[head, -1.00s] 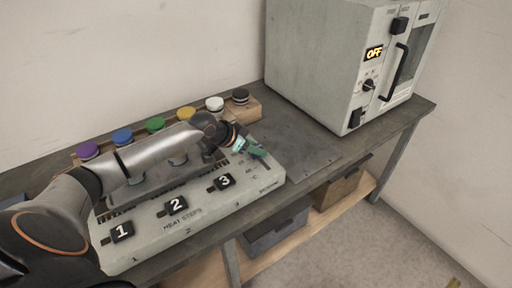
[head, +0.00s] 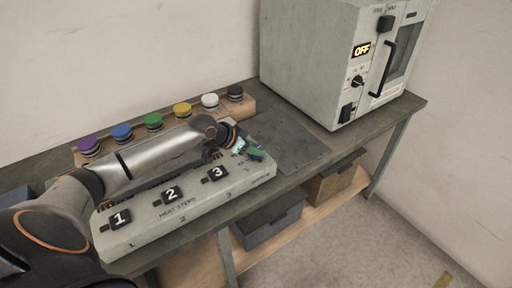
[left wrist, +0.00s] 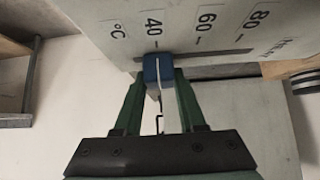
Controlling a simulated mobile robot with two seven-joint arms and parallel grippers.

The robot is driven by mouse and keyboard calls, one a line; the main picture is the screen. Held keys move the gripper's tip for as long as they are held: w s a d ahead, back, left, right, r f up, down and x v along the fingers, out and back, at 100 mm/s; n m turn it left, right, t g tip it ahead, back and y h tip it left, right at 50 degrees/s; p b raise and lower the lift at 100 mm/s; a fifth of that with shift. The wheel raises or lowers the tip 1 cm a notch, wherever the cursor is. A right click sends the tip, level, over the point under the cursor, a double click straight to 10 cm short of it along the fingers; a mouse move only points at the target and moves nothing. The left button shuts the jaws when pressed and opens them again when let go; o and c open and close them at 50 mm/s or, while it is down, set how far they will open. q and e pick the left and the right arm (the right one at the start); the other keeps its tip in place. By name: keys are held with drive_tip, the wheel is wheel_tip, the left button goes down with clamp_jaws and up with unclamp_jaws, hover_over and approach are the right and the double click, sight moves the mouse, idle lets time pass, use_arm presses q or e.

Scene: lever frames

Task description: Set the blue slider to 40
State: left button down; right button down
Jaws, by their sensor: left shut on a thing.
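The blue slider (left wrist: 151,70) sits in a dark slot (left wrist: 215,58) on the panel's scale in the left wrist view. Its white line is at, or very close to, the 40 mark (left wrist: 154,26). My left gripper (left wrist: 158,78) is shut on the slider, with one green finger on each side. In the head view my left gripper (head: 250,150) is over the right end of the pale control panel (head: 205,206) and hides the slider there. My right gripper is not in view.
Black blocks numbered 1, 2 and 3 stand on the panel left of the gripper. A row of coloured knobs (head: 153,122) runs behind the arm. A grey oven (head: 315,70) reading OFF stands at the back right.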

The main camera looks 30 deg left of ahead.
use_arm(q)
drive_tip(key=shift+s+d+f, duration=0.1)
drive_tip(key=shift+d, duration=0.2)
drive_tip(key=shift+c, duration=2.4)
unclamp_jaws()
drive_tip(key=shift+a+r, duration=0.15)
drive_tip(key=shift+r, duration=0.05)
drive_tip(key=shift+s+a+r, duration=0.15)
drive_tip(key=shift+s+r, duration=0.05)
drive_tip(key=shift+s, duration=0.1)
drive_tip(key=v, duration=1.1)
drive_tip(key=shift+r, duration=0.25)
drive_tip(key=shift+s, duration=0.15)
